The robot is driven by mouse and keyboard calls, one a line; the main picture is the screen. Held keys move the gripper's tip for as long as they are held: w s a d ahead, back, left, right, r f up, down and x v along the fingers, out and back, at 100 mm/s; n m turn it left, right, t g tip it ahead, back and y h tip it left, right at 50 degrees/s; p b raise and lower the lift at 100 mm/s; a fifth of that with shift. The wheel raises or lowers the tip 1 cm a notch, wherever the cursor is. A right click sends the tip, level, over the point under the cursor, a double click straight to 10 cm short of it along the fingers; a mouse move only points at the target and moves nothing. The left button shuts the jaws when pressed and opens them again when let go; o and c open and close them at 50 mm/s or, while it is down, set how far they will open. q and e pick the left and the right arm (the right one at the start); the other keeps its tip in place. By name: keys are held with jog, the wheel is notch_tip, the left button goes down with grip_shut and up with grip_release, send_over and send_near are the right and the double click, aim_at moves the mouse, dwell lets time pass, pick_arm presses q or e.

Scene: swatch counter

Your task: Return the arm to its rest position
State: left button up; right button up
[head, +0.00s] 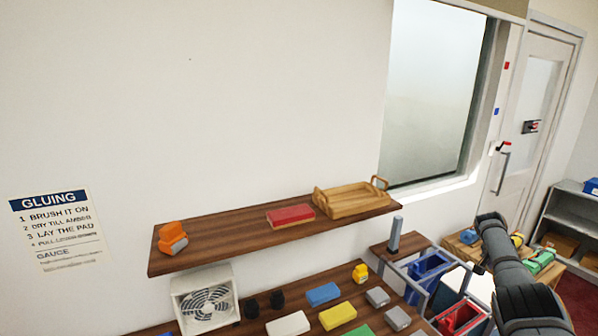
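One dark grey arm of mine (510,275) rises from the lower right edge of the head view. It bends at a rounded joint near its top. Its gripper cannot be made out in this view. No arm comes in from the left, and my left gripper is out of view. I see nothing held by the visible arm.
A wooden wall shelf (240,236) bears an orange block (172,238), a red block (290,216) and a wooden tray (350,201). Below, a counter holds a fan (206,300) and several coloured blocks. Blue and red bins (428,272) stand close left of my arm.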

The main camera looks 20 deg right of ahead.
jog(key=s+d+f+n+t+h, duration=0.1)
jog(key=s+d+f+n+h, duration=0.15)
jog(key=s+f+n, duration=0.4)
jog(key=s+d+f+n+t+h, duration=0.1)
jog(key=s+d+f+n+h, duration=0.2)
jog(key=f+n, duration=0.5)
jog(key=s+a+f+n+t+y, duration=0.2)
jog(key=s+a+f+n+t, duration=0.15)
jog(key=s+f+n, duration=0.6)
jog(key=s+a+f+m+g+y, duration=0.15)
jog(key=s+a+f, duration=0.25)
jog(key=a+f, duration=0.7)
jog(key=s+a+f+m+y, duration=0.2)
jog(key=s+a+f+y, duration=0.1)
jog(key=a+f, duration=0.8)
jog(key=s+a+f+m+y, duration=0.15)
jog(key=a+f, duration=0.25)
jog(key=a, duration=1.4)
jog(key=s+a+f+y, duration=0.2)
jog(key=a+f+y, duration=0.15)
jog(key=a, duration=1.35)
notch_tip(320, 180, down, 13)
jog(key=b, duration=1.3)
jog(key=shift+w+d+f+g, duration=0.15)
jog(key=shift+d+g, duration=0.15)
jog(key=shift+d, duration=0.1)
